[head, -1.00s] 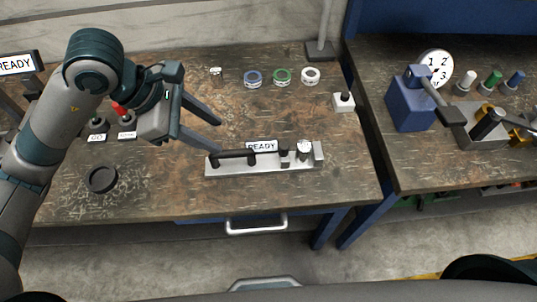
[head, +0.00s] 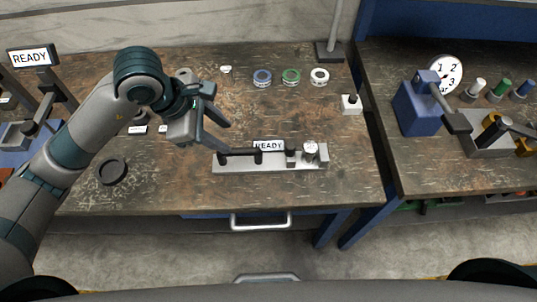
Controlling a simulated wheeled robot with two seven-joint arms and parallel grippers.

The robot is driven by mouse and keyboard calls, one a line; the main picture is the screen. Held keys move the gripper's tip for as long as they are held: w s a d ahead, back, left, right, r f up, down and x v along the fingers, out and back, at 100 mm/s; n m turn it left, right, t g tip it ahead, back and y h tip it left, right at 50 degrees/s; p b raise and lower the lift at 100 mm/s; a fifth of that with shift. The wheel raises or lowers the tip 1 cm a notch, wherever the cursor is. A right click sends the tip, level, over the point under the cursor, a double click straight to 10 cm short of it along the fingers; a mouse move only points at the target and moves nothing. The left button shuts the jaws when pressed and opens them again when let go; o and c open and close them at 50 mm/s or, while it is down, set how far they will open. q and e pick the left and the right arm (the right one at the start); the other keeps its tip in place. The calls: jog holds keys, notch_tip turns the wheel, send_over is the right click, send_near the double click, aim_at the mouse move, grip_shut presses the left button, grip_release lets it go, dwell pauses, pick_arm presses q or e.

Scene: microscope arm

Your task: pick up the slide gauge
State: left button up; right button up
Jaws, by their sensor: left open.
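The slide gauge appears to be the long metal bar (head: 232,165) lying on the wooden bench, with a black raised handle along its left part, a dark block and a round silver knob at its right. A small READY sign stands just behind it. My left gripper (head: 224,137) is open, pointing down and to the right, its fingertips close to the left end of the black handle. Nothing is between its fingers. From this angle I cannot tell whether a fingertip touches the handle. My right gripper does not show.
A black ring (head: 112,172) lies at the bench's left front. Blue (head: 262,78), green (head: 291,76) and white (head: 319,76) rings sit at the back. A white block (head: 351,105) is near the right edge. A second bench holds a dial (head: 445,74) and a blue box (head: 417,108).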

pick_arm(q)
jog(key=p, duration=0.2)
send_near(248, 150)
notch_tip(248, 150, down, 3)
jog(key=shift+w+d+f, duration=0.4)
jog(key=shift+d+f, duration=0.05)
jog(key=shift+d, duration=0.15)
jog(key=shift+w+d+f+p, duration=0.1)
jog(key=shift+d+f+p, duration=0.35)
jog(key=shift+p, duration=0.25)
jog(key=p+x, duration=0.1)
jog(key=x, duration=0.2)
jog(key=shift+p, duration=0.3)
jog(key=shift+d+f, duration=0.15)
jog(key=shift+f, duration=0.35)
